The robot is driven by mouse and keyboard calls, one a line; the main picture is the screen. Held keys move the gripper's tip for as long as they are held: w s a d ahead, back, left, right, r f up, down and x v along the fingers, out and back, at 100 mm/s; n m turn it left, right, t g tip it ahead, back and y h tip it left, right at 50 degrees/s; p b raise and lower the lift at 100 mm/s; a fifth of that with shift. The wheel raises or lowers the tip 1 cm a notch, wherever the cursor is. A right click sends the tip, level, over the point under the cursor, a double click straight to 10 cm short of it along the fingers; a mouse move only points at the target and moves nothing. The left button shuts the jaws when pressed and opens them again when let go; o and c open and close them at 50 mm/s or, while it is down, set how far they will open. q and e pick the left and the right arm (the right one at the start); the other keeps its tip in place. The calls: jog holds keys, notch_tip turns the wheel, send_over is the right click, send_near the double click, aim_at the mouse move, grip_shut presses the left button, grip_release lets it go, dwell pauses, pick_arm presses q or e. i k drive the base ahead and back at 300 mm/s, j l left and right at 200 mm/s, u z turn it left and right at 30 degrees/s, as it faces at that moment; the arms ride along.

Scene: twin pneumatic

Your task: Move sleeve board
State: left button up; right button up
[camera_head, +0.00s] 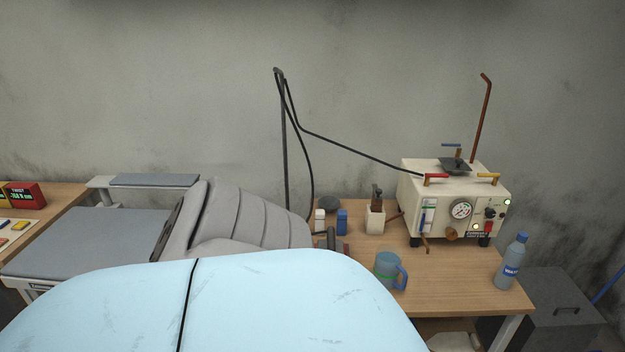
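A narrow grey padded board (154,180), which looks like the sleeve board, sits at the left on a pale support arm (103,183). It lies level above the back edge of a wider grey padded surface (85,243). Nothing is seen touching it from above. Neither of my grippers shows in the head view.
A large light-blue rounded surface (290,305) fills the foreground, with a grey ribbed padded form (250,222) behind it. On the wooden table (455,285) at right stand a cream boiler unit (415,190), a blue mug (388,268) and a bottle (511,263). A hose hangs from a pole (285,145).

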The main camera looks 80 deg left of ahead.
aim_at(169, 181)
jog(key=l+u, duration=0.2)
jog(key=u, duration=2.9)
